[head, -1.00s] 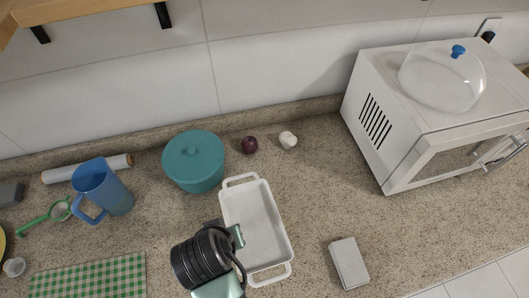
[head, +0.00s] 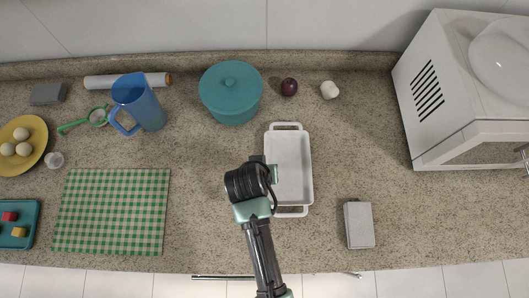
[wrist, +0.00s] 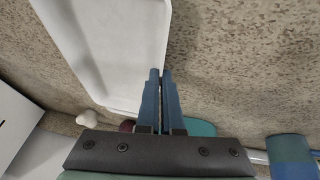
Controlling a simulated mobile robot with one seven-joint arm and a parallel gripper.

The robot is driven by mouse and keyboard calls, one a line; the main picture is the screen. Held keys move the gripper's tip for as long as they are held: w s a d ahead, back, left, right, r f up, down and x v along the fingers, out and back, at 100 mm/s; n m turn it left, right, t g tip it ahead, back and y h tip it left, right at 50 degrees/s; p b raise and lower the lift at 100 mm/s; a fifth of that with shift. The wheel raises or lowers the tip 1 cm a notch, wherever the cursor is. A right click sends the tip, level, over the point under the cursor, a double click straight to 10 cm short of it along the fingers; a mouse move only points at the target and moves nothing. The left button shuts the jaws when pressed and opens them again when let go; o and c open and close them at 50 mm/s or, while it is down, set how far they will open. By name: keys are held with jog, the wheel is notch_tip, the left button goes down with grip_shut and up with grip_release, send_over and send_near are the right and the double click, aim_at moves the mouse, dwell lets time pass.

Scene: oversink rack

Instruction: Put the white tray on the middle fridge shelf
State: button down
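The white tray (head: 291,165) is a long, shallow, empty dish with a handle at each short end. It appears to rest flat on the counter in the middle of the head view, and it fills the upper left of the wrist view (wrist: 110,50). My gripper (head: 270,174) is at the tray's left long wall. In the wrist view my gripper's blue fingers (wrist: 160,75) are close together at the tray's edge, one on each side, and look shut on that wall. The exact contact is partly hidden. No fridge or fridge shelf shows.
A teal pot (head: 231,95), plum (head: 289,87) and garlic (head: 329,90) stand behind the tray. A grey box (head: 359,224) and microwave (head: 440,95) are to the right. A blue pitcher (head: 139,102) and checkered cloth (head: 112,211) are left. Counter between tray and box is clear.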

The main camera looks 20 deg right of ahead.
jog(key=shift+f, duration=0.1)
jog(key=c, duration=1.5)
grip_release()
jog(key=o, duration=0.4)
